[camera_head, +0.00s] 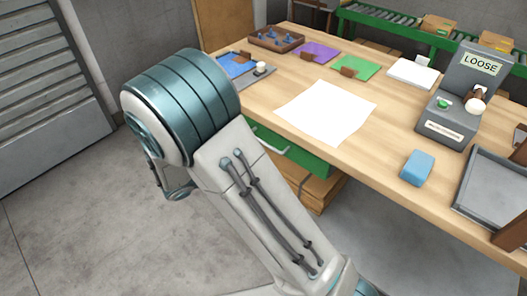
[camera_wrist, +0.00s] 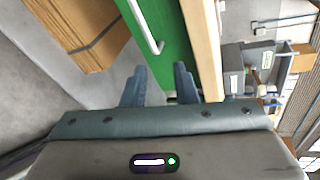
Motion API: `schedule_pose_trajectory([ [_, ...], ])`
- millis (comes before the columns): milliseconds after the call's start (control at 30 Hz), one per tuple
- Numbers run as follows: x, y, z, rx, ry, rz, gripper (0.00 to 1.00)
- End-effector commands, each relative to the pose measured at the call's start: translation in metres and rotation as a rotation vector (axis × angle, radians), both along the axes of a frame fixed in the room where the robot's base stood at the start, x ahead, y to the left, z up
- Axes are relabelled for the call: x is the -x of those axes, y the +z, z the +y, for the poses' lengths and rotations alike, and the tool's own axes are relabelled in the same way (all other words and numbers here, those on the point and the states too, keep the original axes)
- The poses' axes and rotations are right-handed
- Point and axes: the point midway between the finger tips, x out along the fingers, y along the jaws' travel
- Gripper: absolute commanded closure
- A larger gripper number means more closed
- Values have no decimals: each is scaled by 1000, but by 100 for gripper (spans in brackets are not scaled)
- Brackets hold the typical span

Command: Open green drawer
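The green drawer (camera_head: 308,158) is under the front edge of the wooden table, its front looking flush with the edge. Its white bar handle (camera_head: 272,141) is partly hidden behind my arm. In the wrist view the green drawer front (camera_wrist: 172,28) fills the upper middle, and the white handle (camera_wrist: 152,38) stands off it. My gripper (camera_wrist: 160,72) is open and empty, its two dark fingers apart. The handle lies ahead of the fingers, apart from them. My arm hides the gripper in the head view.
Stacked brown cardboard (camera_head: 318,190) sits below the drawer and also shows in the wrist view (camera_wrist: 85,30). The tabletop (camera_head: 385,125) holds a white sheet (camera_head: 325,112), a blue block (camera_head: 417,168) and a grey LOOSE stand (camera_head: 455,125). The floor left of the table is clear.

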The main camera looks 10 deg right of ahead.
Motion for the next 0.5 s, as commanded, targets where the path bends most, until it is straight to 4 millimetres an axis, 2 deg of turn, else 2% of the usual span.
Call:
schedule_pose_trajectory([
  [33, -5, -14, 11, 67, 65, 45, 74],
  [133, -12, -23, 25, 160, 153, 108, 74],
  [233, -17, -27, 31, 209, 193, 138, 74],
  [367, -24, -30, 24, 222, 203, 146, 74],
  [500, -37, -36, 4, 220, 199, 146, 74],
])
